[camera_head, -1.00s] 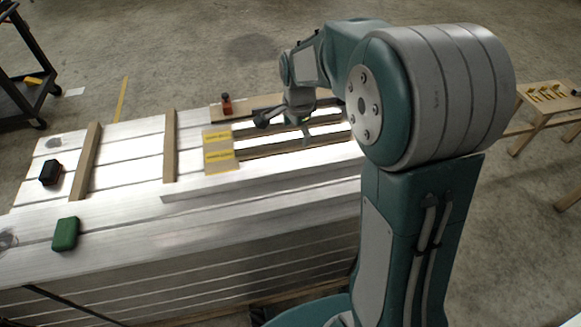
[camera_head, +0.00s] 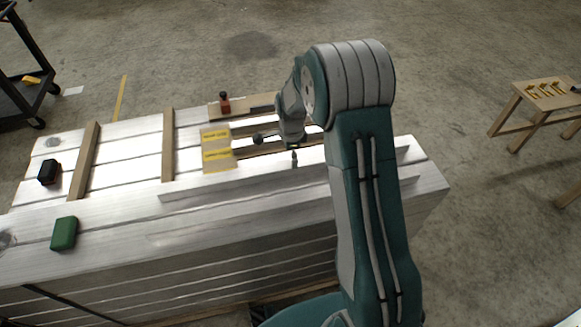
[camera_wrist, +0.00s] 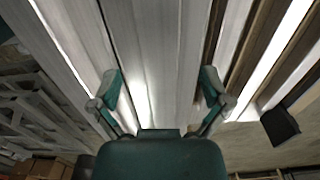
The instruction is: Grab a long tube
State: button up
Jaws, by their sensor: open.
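A long silver bar (camera_head: 225,187), which looks like the tube, lies along the near side of the aluminium trailer bed (camera_head: 130,208). My arm hides part of it. My gripper (camera_head: 277,148) hangs above the bed, near the far side of this bar. In the wrist view the gripper (camera_wrist: 160,88) is open with its fingers spread and nothing held. Long pale metal lengths (camera_wrist: 165,50) run away from the camera between and left of the fingers. I cannot tell whether the fingers touch any of them.
Yellow-labelled cardboard (camera_head: 217,155) lies left of the gripper. A red bottle (camera_head: 224,103) stands behind it. Wooden strips (camera_head: 168,145) cross the bed. A green case (camera_head: 64,233) and a black object (camera_head: 48,171) are at left. A wooden stool (camera_head: 541,95) stands right.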

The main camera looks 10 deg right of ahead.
aim_at(290, 163)
notch_tip(290, 163, down, 5)
jog(key=shift+r, duration=0.1)
jog(key=shift+a, duration=0.1)
grip_shut()
